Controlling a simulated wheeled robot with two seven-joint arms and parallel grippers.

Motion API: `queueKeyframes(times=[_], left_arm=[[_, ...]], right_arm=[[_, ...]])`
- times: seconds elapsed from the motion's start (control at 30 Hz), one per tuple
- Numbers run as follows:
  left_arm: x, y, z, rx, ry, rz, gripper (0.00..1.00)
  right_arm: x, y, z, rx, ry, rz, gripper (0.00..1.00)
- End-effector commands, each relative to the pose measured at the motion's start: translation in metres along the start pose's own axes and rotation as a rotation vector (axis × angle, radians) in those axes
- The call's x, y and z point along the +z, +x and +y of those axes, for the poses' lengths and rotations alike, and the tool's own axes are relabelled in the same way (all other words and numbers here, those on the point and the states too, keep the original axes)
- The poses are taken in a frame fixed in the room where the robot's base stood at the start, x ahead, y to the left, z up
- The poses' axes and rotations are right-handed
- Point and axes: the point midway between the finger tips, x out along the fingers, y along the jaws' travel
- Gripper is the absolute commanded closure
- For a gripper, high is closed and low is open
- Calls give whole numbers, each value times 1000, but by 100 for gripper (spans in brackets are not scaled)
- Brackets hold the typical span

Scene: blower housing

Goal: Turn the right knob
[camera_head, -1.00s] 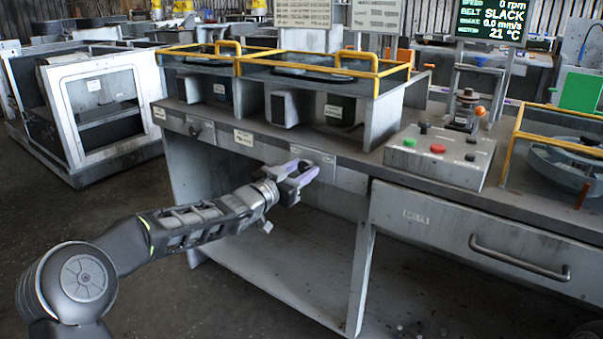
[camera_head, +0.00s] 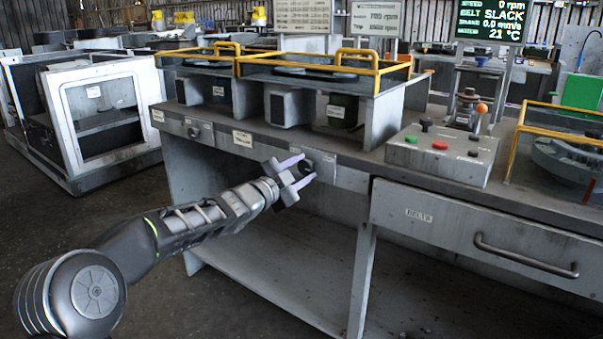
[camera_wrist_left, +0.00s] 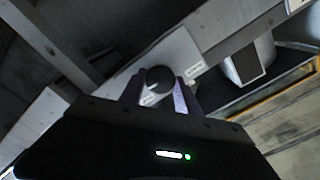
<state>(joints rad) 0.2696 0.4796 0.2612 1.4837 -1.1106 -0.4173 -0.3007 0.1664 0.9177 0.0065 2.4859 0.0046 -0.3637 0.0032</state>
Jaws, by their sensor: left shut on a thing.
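The right knob (camera_head: 307,167) is a dark round knob on the front panel of the bench, partly hidden by my fingers. It also shows as a dark disc in the left wrist view (camera_wrist_left: 159,79). My left gripper (camera_head: 300,171) has its purple-tipped fingers on either side of the knob and is shut on it. In the left wrist view the fingers (camera_wrist_left: 158,93) flank the knob. The left knob (camera_head: 194,131) sits farther left on the same panel, untouched. My right gripper is not in view.
A control box (camera_head: 442,153) with green, red and black buttons stands on the bench to the right. Yellow-railed housings (camera_head: 325,65) stand above the panel. A drawer (camera_head: 470,233) with a bar handle is below right. A screen (camera_head: 494,22) reads SLACK and 0 rpm.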

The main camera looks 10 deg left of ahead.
Motion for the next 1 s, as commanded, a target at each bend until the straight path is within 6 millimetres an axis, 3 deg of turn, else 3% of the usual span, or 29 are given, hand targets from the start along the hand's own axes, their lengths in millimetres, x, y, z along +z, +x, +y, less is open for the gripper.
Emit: queueKeyframes(times=[0.47,0.5,0.73,1.0], left_arm=[[1,0,0,1,19,-1,100],[1,0,0,1,19,-1,59],[0,0,0,1,18,-1,40],[0,-1,0,1,18,-1,40]], right_arm=[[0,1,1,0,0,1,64],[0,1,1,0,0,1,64],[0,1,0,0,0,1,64],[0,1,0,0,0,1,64]])
